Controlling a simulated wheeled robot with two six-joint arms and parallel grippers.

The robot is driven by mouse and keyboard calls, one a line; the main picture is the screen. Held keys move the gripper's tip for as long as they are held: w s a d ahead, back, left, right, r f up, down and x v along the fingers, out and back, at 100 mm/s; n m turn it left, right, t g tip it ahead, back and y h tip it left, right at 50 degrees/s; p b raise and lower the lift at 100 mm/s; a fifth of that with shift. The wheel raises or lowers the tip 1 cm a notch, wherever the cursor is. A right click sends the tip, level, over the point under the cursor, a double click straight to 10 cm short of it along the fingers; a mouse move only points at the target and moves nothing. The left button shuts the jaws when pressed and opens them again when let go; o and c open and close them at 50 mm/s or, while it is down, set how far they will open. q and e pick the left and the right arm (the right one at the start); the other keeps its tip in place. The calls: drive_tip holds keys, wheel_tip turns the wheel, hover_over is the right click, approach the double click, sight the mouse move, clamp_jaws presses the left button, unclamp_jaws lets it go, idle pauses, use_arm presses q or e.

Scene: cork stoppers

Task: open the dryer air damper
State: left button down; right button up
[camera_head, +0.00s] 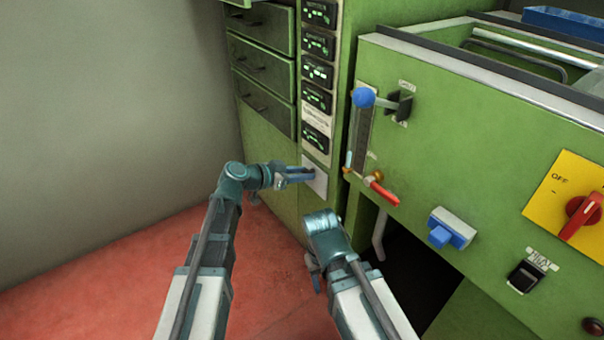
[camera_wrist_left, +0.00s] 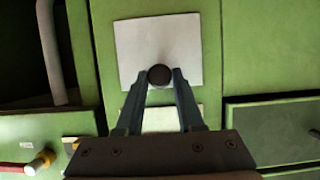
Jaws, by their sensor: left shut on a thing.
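A dark round knob (camera_wrist_left: 159,75) sits on a square white plate (camera_wrist_left: 133,40) on the green cabinet front. I take it for the damper control, but no readable label confirms this. The plate also shows in the head view (camera_head: 318,184), low on the cabinet below the displays. My left gripper (camera_head: 307,174) reaches the plate from the left. In the left wrist view its two fingers (camera_wrist_left: 163,80) are shut on the knob from both sides. My right gripper (camera_head: 315,272) is low in the middle of the head view, mostly hidden by its own wrist, away from the plate.
Displays (camera_head: 318,75) are stacked above the plate, with green drawers (camera_head: 262,68) to their left. A green machine (camera_head: 450,130) on the right carries a blue-knobbed lever (camera_head: 364,97), a red-handled valve (camera_head: 383,194) and a red switch (camera_head: 582,215). Red floor (camera_head: 270,275) is clear at left.

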idle(0.3)
use_arm(q)
drive_tip(key=shift+r+p, duration=0.45)
drive_tip(key=shift+p, duration=0.05)
drive_tip(key=shift+f, duration=0.1)
drive_tip(key=c, duration=0.6)
unclamp_jaws()
drive_tip(key=shift+o, duration=0.2)
drive_tip(key=p+v, duration=0.5)
drive_tip(key=v, duration=0.9)
drive_tip(key=shift+f, duration=0.15)
